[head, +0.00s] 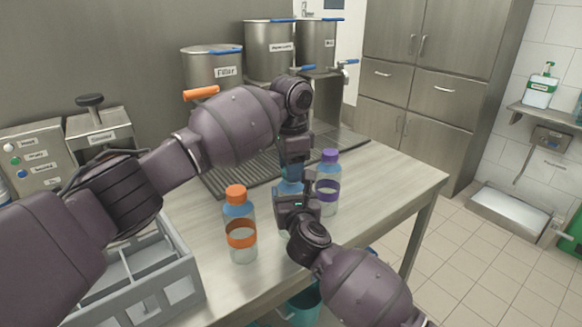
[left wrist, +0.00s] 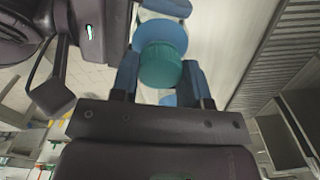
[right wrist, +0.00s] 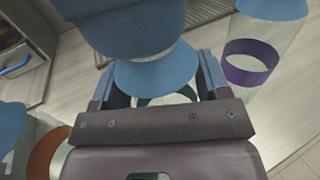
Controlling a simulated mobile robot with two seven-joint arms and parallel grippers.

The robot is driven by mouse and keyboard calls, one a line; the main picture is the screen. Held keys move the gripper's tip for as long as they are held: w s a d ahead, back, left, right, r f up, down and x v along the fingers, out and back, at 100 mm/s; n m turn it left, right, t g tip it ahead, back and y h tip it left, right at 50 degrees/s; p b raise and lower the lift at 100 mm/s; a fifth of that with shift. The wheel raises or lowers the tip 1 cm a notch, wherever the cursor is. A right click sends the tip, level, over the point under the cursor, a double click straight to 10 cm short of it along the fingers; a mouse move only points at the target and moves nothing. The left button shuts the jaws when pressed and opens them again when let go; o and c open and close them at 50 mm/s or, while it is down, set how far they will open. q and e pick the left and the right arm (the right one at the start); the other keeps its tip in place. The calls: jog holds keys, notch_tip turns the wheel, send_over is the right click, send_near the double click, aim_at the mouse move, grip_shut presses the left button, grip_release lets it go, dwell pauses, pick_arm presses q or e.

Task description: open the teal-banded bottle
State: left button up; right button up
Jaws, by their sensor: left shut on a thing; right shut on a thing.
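The teal-banded bottle (head: 289,187) stands between my two grippers, mostly hidden by them in the head view; its blue shoulder shows. In the left wrist view its teal cap (left wrist: 161,67) sits between the fingers of my left gripper (head: 292,172), which is shut on it from above. My right gripper (head: 291,200) is shut on the bottle body lower down. In the right wrist view the blue shoulder (right wrist: 155,76) and part of the teal band (right wrist: 167,99) show between its fingers. I cannot tell whether the cap is loosened.
An orange-banded bottle (head: 240,227) stands left of the grippers and a purple-banded bottle (head: 328,182) close on the right. A grey crate (head: 188,262) is at the front left. Labelled steel containers (head: 212,66) stand behind. The table (head: 395,180) is clear at right.

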pick_arm(q)
jog(key=n, duration=0.4)
jog(key=shift+n, duration=0.4)
jog(key=n, duration=1.2)
jog(key=shift+n, duration=0.4)
jog(key=shift+r, duration=0.25)
jog(key=shift+r, duration=0.35)
jog(key=shift+r, duration=0.6)
